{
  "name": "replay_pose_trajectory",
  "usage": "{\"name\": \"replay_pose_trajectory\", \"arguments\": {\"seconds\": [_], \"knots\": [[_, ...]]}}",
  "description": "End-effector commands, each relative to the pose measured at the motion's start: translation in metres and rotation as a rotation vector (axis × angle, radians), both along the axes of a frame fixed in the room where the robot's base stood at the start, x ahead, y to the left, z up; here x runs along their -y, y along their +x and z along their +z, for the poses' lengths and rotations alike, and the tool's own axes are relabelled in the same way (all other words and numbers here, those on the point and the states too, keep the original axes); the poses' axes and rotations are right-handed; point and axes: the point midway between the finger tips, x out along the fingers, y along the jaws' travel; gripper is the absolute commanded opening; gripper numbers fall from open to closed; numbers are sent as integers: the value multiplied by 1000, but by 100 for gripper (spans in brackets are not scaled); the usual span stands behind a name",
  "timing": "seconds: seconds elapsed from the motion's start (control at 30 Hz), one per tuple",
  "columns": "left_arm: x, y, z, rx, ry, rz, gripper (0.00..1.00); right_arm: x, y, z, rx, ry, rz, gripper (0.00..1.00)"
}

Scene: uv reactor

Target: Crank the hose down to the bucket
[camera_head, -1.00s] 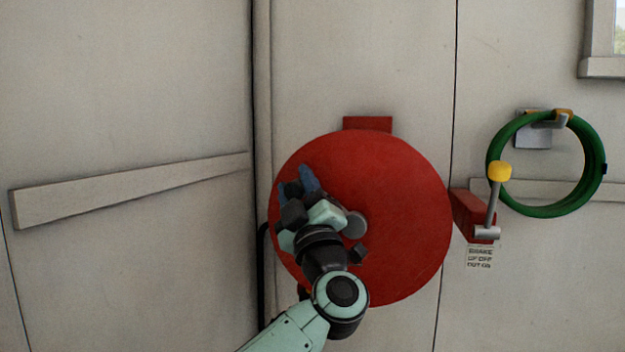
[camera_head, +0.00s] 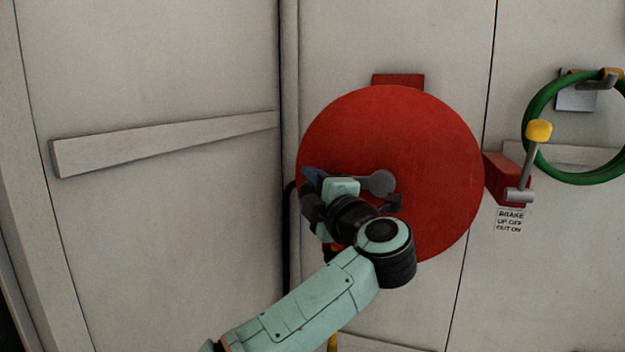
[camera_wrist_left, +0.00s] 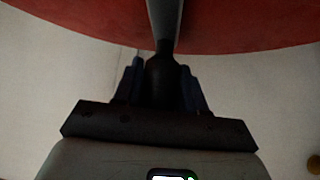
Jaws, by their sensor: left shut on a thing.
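A large red hose reel disc (camera_head: 430,140) is mounted on the pale wall. A grey crank arm with a round hub (camera_head: 379,183) sits at its middle and runs left towards my left gripper (camera_head: 312,178). In the left wrist view my left gripper (camera_wrist_left: 160,85) is shut on the dark crank handle (camera_wrist_left: 161,72), with the grey crank arm (camera_wrist_left: 165,22) above it against the red disc. Most of the handle is hidden by the fingers in the head view. I see no bucket, and my right gripper is out of view.
A red brake box (camera_head: 508,178) with a yellow-knobbed lever (camera_head: 538,130) stands right of the disc, above a brake label (camera_head: 510,220). The lever points up. A green hose coil (camera_head: 535,160) hangs at the far right. A black pipe (camera_head: 288,230) runs down the wall at left.

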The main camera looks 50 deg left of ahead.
Motion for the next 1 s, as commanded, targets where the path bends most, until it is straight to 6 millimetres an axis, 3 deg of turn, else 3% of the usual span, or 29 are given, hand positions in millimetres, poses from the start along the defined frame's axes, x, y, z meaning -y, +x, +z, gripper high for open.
{"name": "replay_pose_trajectory", "arguments": {"seconds": [0.57, 0.6, 0.63, 1.0], "knots": [[1, 1, -4, 13, -28, -3, 0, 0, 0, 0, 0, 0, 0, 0], [1, 1, -4, 13, -28, -3, 50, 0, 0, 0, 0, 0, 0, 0], [1, 1, -4, 13, -28, -3, 60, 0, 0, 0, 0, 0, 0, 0], [4, 0, -4, 15, -27, -3, 61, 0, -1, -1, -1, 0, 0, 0]]}}
